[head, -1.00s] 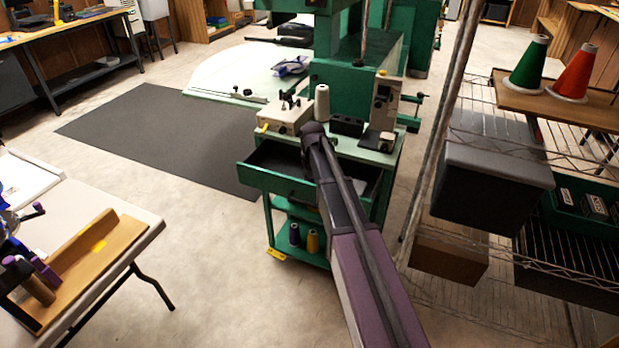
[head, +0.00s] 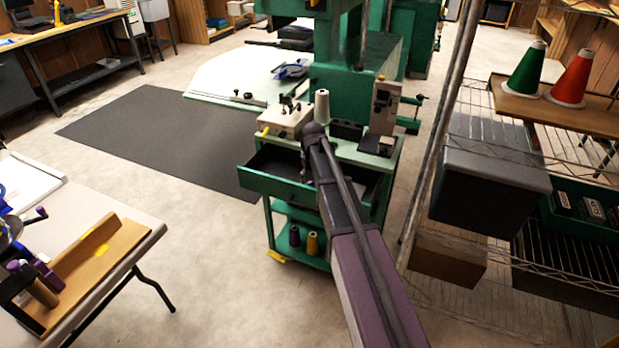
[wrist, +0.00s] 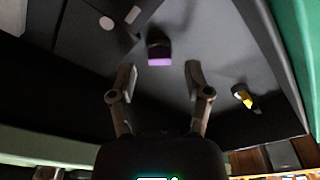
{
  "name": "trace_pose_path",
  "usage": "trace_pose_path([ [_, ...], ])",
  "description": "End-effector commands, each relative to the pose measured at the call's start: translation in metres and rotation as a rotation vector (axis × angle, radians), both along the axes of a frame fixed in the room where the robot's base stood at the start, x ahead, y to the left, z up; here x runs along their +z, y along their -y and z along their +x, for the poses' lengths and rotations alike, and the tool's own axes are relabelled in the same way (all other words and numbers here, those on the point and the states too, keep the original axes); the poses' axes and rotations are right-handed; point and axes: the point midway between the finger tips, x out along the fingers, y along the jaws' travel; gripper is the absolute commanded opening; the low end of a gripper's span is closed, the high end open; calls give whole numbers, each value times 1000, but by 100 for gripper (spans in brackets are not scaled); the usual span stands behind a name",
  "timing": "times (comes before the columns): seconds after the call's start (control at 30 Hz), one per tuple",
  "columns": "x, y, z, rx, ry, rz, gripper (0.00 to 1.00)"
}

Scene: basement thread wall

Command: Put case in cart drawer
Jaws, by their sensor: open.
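The green cart's drawer (head: 278,187) is pulled open in the head view, below the cart top. My arm reaches over the cart, and its end hides my gripper and part of the drawer there. In the wrist view my gripper (wrist: 160,82) is open, with nothing between its fingers, over a dark grey surface that looks like the drawer's inside. A dark flat shape (wrist: 82,30) with a pale disc and pale label lies at the upper left; I cannot tell whether it is the case. A small dark piece with a purple end (wrist: 159,55) shows beyond the fingertips.
A yellow-and-white item (wrist: 245,97) lies right of the fingers, near a green edge (wrist: 301,45). A wire rack with a grey bin (head: 490,185) stands close on the right. A table (head: 145,228) is at lower left. Floor between is clear.

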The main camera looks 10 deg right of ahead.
Motion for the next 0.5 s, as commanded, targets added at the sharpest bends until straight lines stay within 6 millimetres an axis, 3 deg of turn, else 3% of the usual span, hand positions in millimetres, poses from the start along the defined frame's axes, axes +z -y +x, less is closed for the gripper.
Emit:
trace_pose_path([
  [0.5,48,0,-5,0,0,0,64],
])
